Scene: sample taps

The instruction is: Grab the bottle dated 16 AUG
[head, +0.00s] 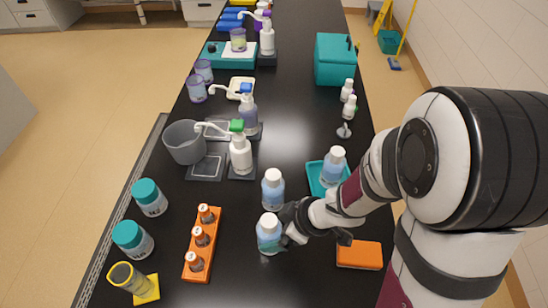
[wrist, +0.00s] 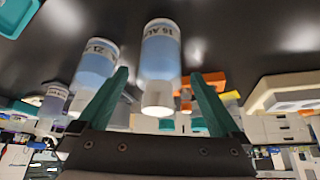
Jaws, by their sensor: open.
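The bottle dated 16 AUG (wrist: 161,52) has a pale blue body and a white cap. Its label is partly readable in the wrist view, which is upside down. In the head view it appears to be the nearest blue bottle (head: 268,235), upright on the black bench. My gripper (head: 284,226) is open beside it. In the wrist view the bottle shows between the spread teal fingers (wrist: 160,73), and I cannot tell whether they touch it. A similar bottle (wrist: 96,62), its label starting 21, stands just beyond; it matches the second blue bottle (head: 272,189) in the head view.
Another blue bottle (head: 333,166) stands on a teal tray (head: 315,180). An orange rack (head: 190,268) with small vials is to the left. An orange block (head: 359,254) lies below my arm.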

